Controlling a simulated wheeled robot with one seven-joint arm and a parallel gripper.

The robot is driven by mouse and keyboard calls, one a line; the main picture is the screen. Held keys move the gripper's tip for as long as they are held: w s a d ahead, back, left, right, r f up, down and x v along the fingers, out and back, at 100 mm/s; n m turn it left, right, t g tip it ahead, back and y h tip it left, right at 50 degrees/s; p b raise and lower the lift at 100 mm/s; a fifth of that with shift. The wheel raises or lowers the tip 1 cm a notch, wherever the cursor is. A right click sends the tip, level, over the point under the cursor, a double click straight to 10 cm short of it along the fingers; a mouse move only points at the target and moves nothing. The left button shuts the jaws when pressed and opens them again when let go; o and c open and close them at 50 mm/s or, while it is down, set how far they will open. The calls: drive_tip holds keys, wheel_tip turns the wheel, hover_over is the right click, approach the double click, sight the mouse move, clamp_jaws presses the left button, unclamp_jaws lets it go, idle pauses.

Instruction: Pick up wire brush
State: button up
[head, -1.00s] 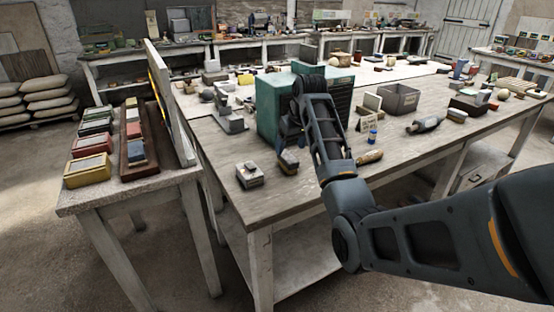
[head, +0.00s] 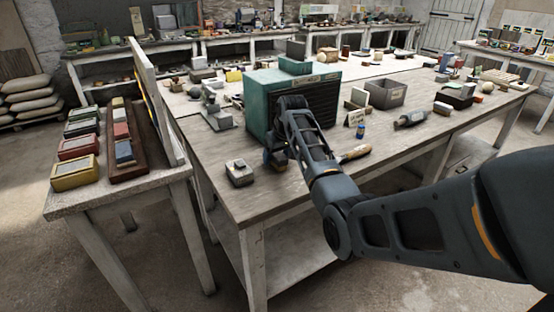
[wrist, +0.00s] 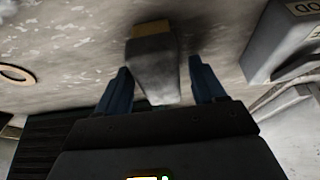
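A small grey block with a tan end, which may be the wire brush (wrist: 154,62), lies between my fingers in the wrist view. In the head view my gripper (head: 275,165) is low over the bench's near part, in front of the green cabinet, and mostly hides that block. In the wrist view my gripper (wrist: 160,72) is open, with one blue finger on each side of the block. A gap shows at the right finger; the left finger is very close, and I cannot tell whether it touches.
The green drawer cabinet (head: 262,103) stands close behind my gripper. A small grey block (head: 239,173) lies to the left. A wooden-handled tool (head: 355,153), a blue bottle (head: 361,130) and a grey bin (head: 385,93) are to the right. The bench front is mostly bare.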

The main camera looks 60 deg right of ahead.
drive_tip(key=c, duration=1)
drive_tip(key=shift+r, duration=0.55)
wheel_tip(320, 180, up, 3)
drive_tip(key=shift+r+b, duration=0.15)
drive_tip(key=shift+b, duration=0.25)
drive_tip(key=s+d+r, duration=0.2)
drive_tip(key=s, duration=0.1)
drive_tip(key=s+d+r+b, duration=0.1)
drive_tip(key=s+d+r, duration=0.1)
drive_tip(key=s, duration=0.1)
drive_tip(key=s+d+r, duration=0.2)
drive_tip(key=s, duration=0.2)
drive_tip(key=shift+d+r, duration=0.15)
drive_tip(key=shift+r, duration=0.2)
drive_tip(key=o, duration=0.5)
drive_tip(key=shift+w, duration=0.1)
drive_tip(key=c, duration=0.3)
